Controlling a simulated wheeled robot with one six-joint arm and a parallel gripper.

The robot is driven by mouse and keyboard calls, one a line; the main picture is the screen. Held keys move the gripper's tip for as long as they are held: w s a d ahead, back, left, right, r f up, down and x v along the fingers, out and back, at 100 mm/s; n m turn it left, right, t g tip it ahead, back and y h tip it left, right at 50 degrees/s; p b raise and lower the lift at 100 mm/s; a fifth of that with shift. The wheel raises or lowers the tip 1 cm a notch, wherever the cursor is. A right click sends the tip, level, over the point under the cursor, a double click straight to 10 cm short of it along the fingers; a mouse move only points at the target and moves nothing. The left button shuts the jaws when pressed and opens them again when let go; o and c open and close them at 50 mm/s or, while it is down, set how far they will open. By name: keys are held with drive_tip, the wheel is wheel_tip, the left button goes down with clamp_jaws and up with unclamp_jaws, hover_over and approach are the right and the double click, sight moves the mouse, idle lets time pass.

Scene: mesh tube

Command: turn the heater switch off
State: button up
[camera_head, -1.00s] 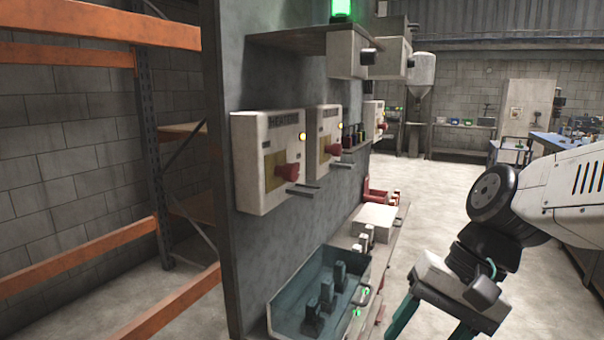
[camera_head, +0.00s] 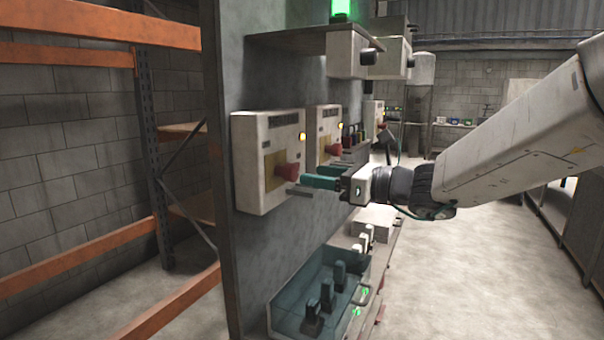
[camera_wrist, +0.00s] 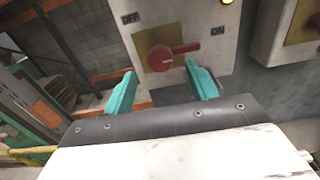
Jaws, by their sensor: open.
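A pale switch box (camera_head: 252,140) with a lit amber lamp hangs on the grey panel; I cannot read its name plate. Its red rotary switch (camera_head: 288,172) also shows in the wrist view (camera_wrist: 161,57) on a yellow plate, between the words OFF at left and ON at right. The switch's handle points right, towards ON. My gripper (camera_head: 312,184) is open, its teal fingers pointing at this switch. In the wrist view my gripper (camera_wrist: 160,70) has one fingertip to each side of the switch, slightly below it. I cannot tell whether they touch.
A second, similar box (camera_head: 325,120) with a red switch (camera_head: 334,149) hangs close to the right. A shelf (camera_head: 295,42) juts out above and a blue-grey tray (camera_head: 290,300) stands below. An orange rack (camera_head: 105,30) is at left; open floor lies at right.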

sight(296, 175)
drive_tip(key=shift+x, duration=2.4)
drive_tip(key=c, duration=1)
drive_tip(key=n, duration=0.4)
drive_tip(key=shift+s+n, duration=0.1)
drive_tip(key=shift+n, duration=0.2)
drive_tip(key=n, duration=0.4)
drive_tip(key=shift+f+n, duration=0.1)
drive_tip(key=shift+n, duration=0.2)
drive_tip(key=n, duration=0.4)
drive_tip(key=shift+n, duration=0.3)
drive_tip(key=shift+f+n, duration=0.15)
drive_tip(key=shift+n, duration=1.95)
